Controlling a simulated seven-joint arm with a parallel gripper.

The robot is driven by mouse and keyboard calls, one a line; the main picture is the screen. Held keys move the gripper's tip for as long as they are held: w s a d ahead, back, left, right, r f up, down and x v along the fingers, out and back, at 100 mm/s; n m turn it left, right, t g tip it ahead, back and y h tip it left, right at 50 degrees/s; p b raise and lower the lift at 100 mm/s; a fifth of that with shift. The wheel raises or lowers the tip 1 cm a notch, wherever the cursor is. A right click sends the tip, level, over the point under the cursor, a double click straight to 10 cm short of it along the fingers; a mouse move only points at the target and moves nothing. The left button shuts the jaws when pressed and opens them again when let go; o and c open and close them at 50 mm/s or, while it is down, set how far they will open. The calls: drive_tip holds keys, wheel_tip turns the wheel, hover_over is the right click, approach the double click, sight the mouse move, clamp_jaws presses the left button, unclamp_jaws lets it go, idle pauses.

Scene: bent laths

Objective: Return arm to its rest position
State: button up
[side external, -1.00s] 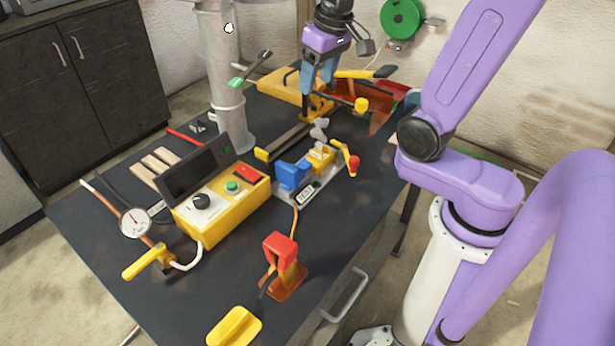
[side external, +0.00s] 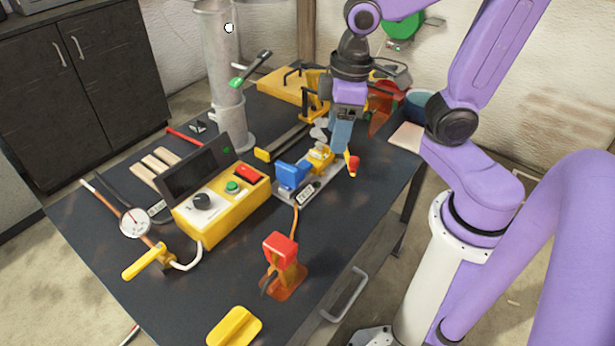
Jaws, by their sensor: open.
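My gripper (side external: 340,142) hangs from the purple arm over the right-hand side of the dark workbench (side external: 330,235). Its blue-grey fingers point down, close to the yellow handle with a red knob (side external: 353,164) on the small clamp fixture. No object shows between the fingers. The gap between them is hard to see from this side. Whether the fingertips touch the fixture cannot be told.
The blue and yellow clamp fixture (side external: 292,174) stands just left of my gripper. A grey vertical pipe (side external: 226,90), a yellow control box (side external: 215,208) and yellow clamps (side external: 313,95) stand around it. A red-topped device (side external: 281,250) stands nearer the front.

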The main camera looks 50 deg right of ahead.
drive_tip(key=s+f+n, duration=0.2)
drive_tip(key=s+n, duration=0.3)
drive_tip(key=s, duration=0.6)
drive_tip(key=shift+f+g, duration=0.25)
drive_tip(key=shift+g, duration=0.15)
drive_tip(key=shift+a, duration=0.1)
idle(1.3)
